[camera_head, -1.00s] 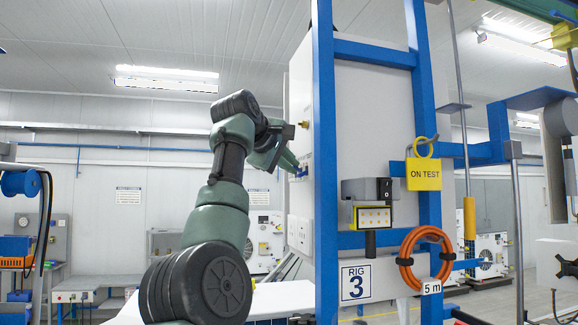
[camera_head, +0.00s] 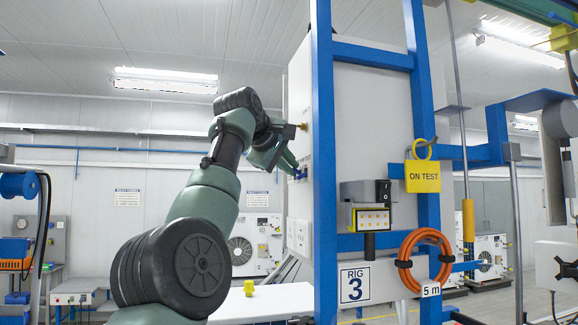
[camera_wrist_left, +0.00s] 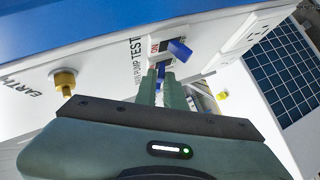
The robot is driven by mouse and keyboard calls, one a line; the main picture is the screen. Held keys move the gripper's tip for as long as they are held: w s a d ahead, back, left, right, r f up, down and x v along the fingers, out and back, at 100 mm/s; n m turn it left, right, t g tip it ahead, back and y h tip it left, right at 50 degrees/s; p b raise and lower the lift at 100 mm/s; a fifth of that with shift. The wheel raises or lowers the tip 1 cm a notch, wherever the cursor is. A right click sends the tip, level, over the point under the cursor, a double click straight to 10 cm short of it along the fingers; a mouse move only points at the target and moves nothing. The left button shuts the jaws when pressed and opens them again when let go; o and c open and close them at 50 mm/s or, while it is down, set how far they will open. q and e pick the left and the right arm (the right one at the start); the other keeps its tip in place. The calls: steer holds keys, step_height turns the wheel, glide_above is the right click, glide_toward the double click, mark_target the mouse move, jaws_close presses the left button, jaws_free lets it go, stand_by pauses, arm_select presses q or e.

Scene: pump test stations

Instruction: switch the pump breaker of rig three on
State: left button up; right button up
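The rig three panel (camera_head: 299,90) is a white board edge-on to the head view, behind a blue post. The left wrist view shows it from close by, with a breaker (camera_wrist_left: 172,47) that has blue levers and a red ON mark. Printed words beside it include PUMP and TEST. My left gripper (camera_head: 291,166) is at the panel's face by small blue parts. In the left wrist view its two green fingertips (camera_wrist_left: 164,80) are close together, right below the breaker, with a bit of blue between them. Whether they grip it is unclear. My right gripper is out of view.
A brass knob (camera_wrist_left: 65,80) and white sockets (camera_wrist_left: 243,32) flank the breaker. On the post side hang a yellow ON TEST tag (camera_head: 423,177), an orange hose coil (camera_head: 425,262) and a RIG 3 sign (camera_head: 355,283). A small yellow object (camera_head: 249,288) stands on a white surface.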

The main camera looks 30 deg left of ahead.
arm_select(q)
steer(key=shift+w, duration=0.1)
steer(key=b+v, duration=0.3)
steer(key=v, duration=0.4)
steer(key=shift+s+r, duration=0.1)
steer(key=shift+s, duration=0.3)
steer(key=shift+w, duration=0.1)
